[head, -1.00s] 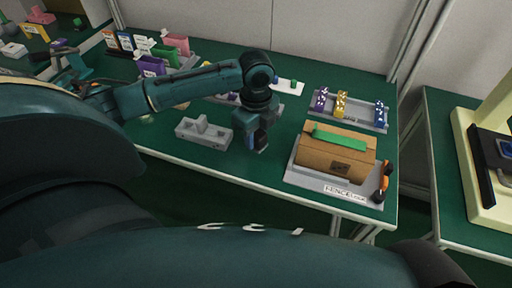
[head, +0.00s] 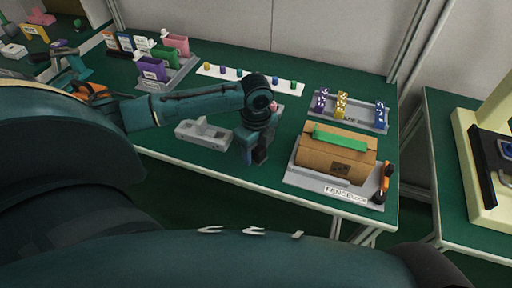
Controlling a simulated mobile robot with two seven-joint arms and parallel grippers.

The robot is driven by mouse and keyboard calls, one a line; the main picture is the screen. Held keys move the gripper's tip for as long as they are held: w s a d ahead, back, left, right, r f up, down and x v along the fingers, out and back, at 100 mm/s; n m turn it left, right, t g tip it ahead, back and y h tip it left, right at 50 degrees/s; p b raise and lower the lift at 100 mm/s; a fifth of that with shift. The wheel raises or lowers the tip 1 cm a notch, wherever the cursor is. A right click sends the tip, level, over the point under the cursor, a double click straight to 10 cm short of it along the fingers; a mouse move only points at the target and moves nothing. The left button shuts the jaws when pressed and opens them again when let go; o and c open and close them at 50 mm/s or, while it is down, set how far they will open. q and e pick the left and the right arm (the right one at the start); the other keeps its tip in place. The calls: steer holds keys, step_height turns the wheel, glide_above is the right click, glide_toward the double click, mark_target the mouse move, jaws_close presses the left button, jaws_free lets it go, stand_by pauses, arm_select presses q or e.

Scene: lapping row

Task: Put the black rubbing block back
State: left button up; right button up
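I cannot pick out a black rubbing block for sure in the head view. My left gripper (head: 254,158) points down over the green table, just right of a grey holder (head: 203,134) and left of the grey tray with the brown box. Its fingertips are dark and small, so I cannot tell whether it is open, shut or holding something dark. The grey holder has a raised middle part and shows no block in it. My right gripper is not in view.
A brown box (head: 320,158) with a green strip on top sits on a labelled grey tray. Behind it is a rack (head: 350,122) of purple, gold and blue pieces. A white strip (head: 225,78) carries several coloured pegs. Coloured holders (head: 152,70) stand at the back left.

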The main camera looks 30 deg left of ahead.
arm_select(q)
steer(key=shift+o, duration=0.3)
steer(key=shift+r, duration=0.15)
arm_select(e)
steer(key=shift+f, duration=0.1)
arm_select(q)
step_height(320, 180, up, 12)
steer(key=p, duration=0.1)
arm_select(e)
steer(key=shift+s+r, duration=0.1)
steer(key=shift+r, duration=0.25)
